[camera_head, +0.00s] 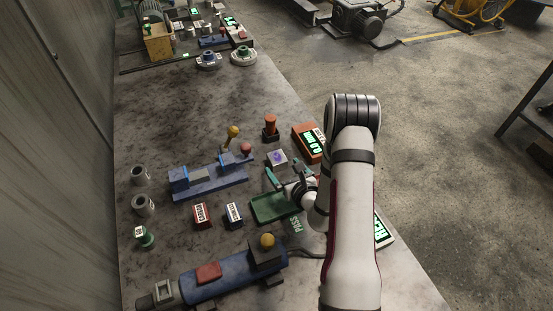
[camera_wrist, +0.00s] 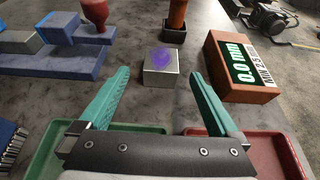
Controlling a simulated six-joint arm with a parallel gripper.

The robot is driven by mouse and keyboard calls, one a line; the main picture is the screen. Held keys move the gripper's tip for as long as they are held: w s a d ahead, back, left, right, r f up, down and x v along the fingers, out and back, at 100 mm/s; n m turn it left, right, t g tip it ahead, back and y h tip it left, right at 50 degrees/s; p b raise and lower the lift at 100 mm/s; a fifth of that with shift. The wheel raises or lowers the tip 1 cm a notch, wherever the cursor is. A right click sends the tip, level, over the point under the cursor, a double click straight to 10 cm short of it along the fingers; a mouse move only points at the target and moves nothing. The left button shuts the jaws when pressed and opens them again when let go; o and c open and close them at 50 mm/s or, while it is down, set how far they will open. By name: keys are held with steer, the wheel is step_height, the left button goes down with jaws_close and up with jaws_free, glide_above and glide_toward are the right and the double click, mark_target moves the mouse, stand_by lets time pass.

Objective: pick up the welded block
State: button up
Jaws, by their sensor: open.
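The welded block looks to be the small silver-grey block (camera_head: 277,157) with a purple-blue mark on its top, standing on the bench. It also shows in the wrist view (camera_wrist: 161,68), ahead of and between the two teal fingers. My gripper (camera_head: 286,175) is open and empty, on the near side of the block. In the wrist view its fingertips (camera_wrist: 158,75) are spread wider than the block, with a gap on each side. Whether the fingertips are level with the block is hard to tell.
An orange gauge (camera_wrist: 242,68) reading 0.0 mm stands right of the block. A blue fixture (camera_head: 208,180) with a red knob stands left. A red-orange handled tool (camera_head: 270,127) stands behind. A green tray (camera_head: 272,209) and a red tray (camera_wrist: 274,157) lie below the gripper.

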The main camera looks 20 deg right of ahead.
mark_target(279, 160)
steer(key=x, duration=0.6)
steer(key=shift+w+d, duration=0.1)
steer(key=shift+w, duration=0.2)
steer(key=shift+r, duration=0.15)
jaws_close()
